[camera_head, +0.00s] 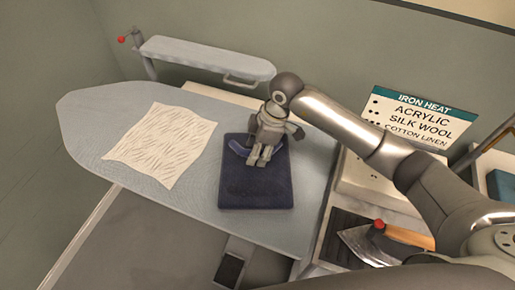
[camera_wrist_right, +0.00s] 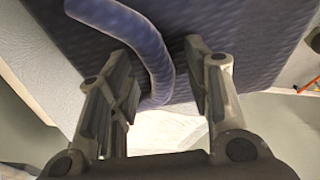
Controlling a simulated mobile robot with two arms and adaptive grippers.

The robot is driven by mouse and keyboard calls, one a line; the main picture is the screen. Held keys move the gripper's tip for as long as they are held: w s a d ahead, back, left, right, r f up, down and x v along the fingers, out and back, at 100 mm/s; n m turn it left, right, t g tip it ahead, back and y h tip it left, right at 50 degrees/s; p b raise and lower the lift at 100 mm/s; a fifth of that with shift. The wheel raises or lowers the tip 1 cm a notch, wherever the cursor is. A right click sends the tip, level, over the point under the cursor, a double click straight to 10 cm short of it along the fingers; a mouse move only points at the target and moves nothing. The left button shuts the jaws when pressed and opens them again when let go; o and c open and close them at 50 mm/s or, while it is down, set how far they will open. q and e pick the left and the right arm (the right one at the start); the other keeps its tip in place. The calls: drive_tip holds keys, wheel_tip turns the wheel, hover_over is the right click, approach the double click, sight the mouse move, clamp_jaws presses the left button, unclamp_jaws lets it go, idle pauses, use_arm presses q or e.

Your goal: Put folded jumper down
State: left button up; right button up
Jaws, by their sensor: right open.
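The folded jumper (camera_head: 256,190) is a dark navy block lying flat on the ironing board (camera_head: 190,195), toward the board's right end. A lighter blue curved strip (camera_head: 240,148) shows at its far edge. My right gripper (camera_head: 258,163) is over the far part of the jumper, fingers pointing down at it. In the right wrist view, the fingers (camera_wrist_right: 165,75) are apart, with the jumper (camera_wrist_right: 230,35) and the curved strip (camera_wrist_right: 150,50) in front of and between them. I cannot tell whether the fingertips touch the cloth. My left gripper is not in view.
A crumpled cream cloth (camera_head: 162,145) lies on the board to the left. A sleeve board (camera_head: 205,58) stands behind. The board's left end is clear.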

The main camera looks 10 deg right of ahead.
drive_tip(key=b+v, duration=0.2)
drive_tip(key=v, duration=1)
